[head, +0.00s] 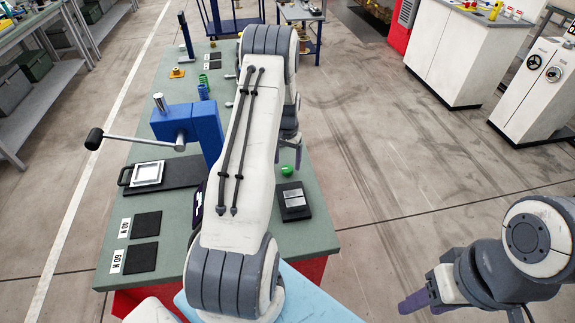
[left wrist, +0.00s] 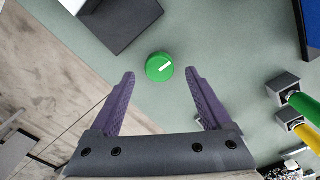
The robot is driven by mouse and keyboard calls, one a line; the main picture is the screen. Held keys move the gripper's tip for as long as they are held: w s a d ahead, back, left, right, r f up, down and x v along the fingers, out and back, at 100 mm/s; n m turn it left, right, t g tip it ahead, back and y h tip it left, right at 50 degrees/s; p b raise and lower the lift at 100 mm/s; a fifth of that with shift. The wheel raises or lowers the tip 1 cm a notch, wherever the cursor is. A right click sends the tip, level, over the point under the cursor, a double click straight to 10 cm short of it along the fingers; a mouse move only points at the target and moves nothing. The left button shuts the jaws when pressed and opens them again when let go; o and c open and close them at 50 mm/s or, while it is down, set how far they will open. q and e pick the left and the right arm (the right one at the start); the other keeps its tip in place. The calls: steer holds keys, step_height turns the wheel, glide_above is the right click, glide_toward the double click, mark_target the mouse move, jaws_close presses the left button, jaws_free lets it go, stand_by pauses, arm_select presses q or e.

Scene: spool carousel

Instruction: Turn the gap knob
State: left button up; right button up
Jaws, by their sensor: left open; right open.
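A round green knob (head: 287,170) with a white pointer mark sits on the green bench top, near its right edge. It also shows in the left wrist view (left wrist: 154,72), its white mark pointing to the right and slightly up. My left gripper (head: 288,153) hangs by the knob, partly hidden by my own arm in the head view. In the left wrist view its purple fingers (left wrist: 160,74) are spread on either side of the knob, with clear space between each finger and the knob. My right gripper (head: 418,302) is empty, off the bench at the lower right.
A dark block with a light metal plate (head: 293,199) stands just in front of the knob. A blue press (head: 207,128) with a lever stands left of my arm. The floor right of the bench is clear.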

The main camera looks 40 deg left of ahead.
mark_target(287, 169)
arm_select(q)
steer(key=shift+f+p, duration=0.5)
steer(key=shift+f, duration=1.55)
jaws_close()
steer(key=shift+f+m+b, duration=0.15)
steer(key=shift+m+b, duration=0.55)
steer(key=shift+b, duration=0.05)
steer(key=shift+m+b, duration=0.85)
steer(key=shift+m, duration=0.35)
steer(key=shift+m+b, duration=0.7)
steer(key=shift+m, duration=0.4)
steer(key=shift+s+m+b, duration=0.1)
steer(key=shift+m+b, duration=0.5)
steer(key=shift+m, duration=0.7)
